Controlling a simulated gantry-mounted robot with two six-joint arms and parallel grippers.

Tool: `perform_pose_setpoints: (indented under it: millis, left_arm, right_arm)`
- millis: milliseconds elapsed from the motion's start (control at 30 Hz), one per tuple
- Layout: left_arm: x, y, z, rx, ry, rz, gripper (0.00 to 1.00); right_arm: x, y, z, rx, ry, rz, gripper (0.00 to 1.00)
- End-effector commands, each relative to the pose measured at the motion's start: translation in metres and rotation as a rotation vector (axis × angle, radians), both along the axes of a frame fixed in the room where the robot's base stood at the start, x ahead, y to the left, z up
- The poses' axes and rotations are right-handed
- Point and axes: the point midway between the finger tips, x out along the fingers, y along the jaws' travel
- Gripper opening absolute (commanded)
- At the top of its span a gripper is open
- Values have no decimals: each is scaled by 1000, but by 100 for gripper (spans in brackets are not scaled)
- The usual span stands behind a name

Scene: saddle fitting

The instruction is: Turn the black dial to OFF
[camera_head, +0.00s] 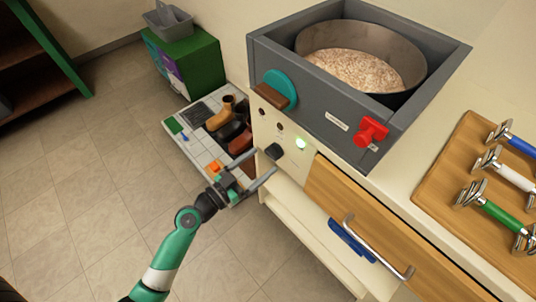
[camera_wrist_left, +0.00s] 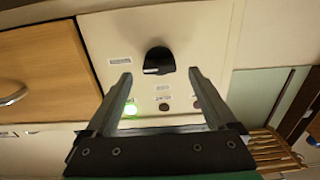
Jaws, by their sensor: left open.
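The black dial (camera_head: 273,151) sits on the cream front panel below the grey box. In the left wrist view the dial (camera_wrist_left: 158,58) is a dark knob with a pale mark on its edge. Small labels lie around it, too small to read. My left gripper (camera_head: 264,161) is open, its fingers pointing at the panel. In the wrist view the fingertips of the left gripper (camera_wrist_left: 159,77) are to either side of the dial, with gaps and nothing between them. A green light (camera_head: 300,143) glows beside the dial. My right gripper is out of view.
A teal knob with a brown handle (camera_head: 276,88) and a red valve (camera_head: 371,131) project from the box, which holds a pan of grain (camera_head: 352,68). A wooden drawer (camera_head: 340,200) with a metal handle is right of the dial. Boots (camera_head: 228,122) stand on a tray at left.

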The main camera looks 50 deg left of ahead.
Motion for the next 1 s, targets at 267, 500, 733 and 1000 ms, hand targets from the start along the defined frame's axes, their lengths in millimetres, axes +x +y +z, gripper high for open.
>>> perform_pose_setpoints:
  millis: [267, 500, 733, 1000]
  left_arm:
    - [36, -1, 0, 0, 0, 0, 90]
    - [37, -1, 0, 0, 0, 0, 90]
    - [37, -1, 0, 0, 0, 0, 52]
    - [37, -1, 0, 0, 0, 0, 4]
  right_arm:
    - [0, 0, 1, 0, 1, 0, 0]
    - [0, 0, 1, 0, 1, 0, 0]
    - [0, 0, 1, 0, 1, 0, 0]
    - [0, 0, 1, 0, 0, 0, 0]
